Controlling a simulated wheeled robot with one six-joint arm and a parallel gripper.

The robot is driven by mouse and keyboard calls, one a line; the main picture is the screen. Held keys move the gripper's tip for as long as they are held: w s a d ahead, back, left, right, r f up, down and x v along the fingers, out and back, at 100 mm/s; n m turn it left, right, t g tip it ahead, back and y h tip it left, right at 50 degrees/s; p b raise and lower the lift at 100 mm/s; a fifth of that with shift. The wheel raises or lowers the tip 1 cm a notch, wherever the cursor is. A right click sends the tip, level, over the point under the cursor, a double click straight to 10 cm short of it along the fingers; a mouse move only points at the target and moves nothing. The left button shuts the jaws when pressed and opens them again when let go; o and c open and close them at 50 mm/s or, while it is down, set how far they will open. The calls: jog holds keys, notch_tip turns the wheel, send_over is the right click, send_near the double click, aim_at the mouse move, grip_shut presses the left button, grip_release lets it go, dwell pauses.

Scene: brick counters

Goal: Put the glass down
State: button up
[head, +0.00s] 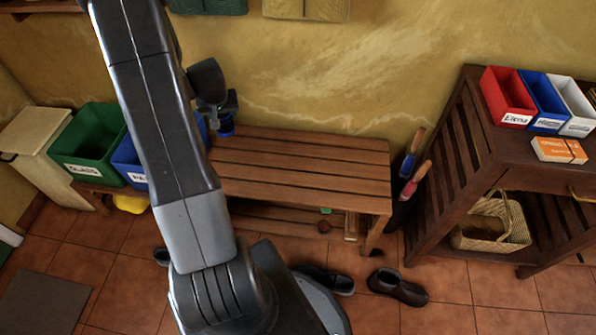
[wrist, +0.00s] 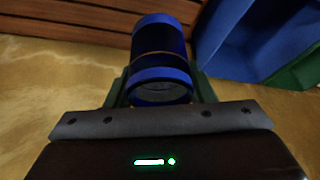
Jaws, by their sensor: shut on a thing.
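The glass (wrist: 160,45) is dark blue with brighter blue bands. In the wrist view it sits between the two fingers of my gripper (wrist: 158,88), which is shut on it. In the head view the glass (head: 226,127) shows as a small blue piece below my gripper (head: 224,108), at the left end of the slatted wooden bench (head: 305,165). My arm hides part of this area. I cannot tell whether the glass touches anything below it.
A green bin (head: 97,135) and a blue bin (head: 127,165) stand left of the bench. The bench top is bare to the right of the glass. A dark shelf (head: 465,130) with red, blue and white boxes stands at right. Shoes (head: 398,287) lie on the floor.

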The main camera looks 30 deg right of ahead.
jog(key=s+d+f+m+b, duration=0.1)
jog(key=s+d+f+b, duration=0.25)
jog(key=d, duration=0.25)
jog(key=s+d+f+m+g+h+b, duration=0.1)
jog(key=s+d+f+m+b, duration=0.1)
jog(key=d+f+b, duration=0.3)
jog(key=s+d+f+m+b, duration=0.1)
jog(key=s+d+f+b, duration=0.2)
jog(key=d, duration=0.4)
jog(key=b, duration=0.3)
send_over(289, 167)
notch_tip(289, 167, down, 11)
jog(key=shift+r, duration=0.2)
jog(key=shift+f, duration=0.15)
jog(key=o, duration=1.1)
jog(key=shift+c, duration=0.2)
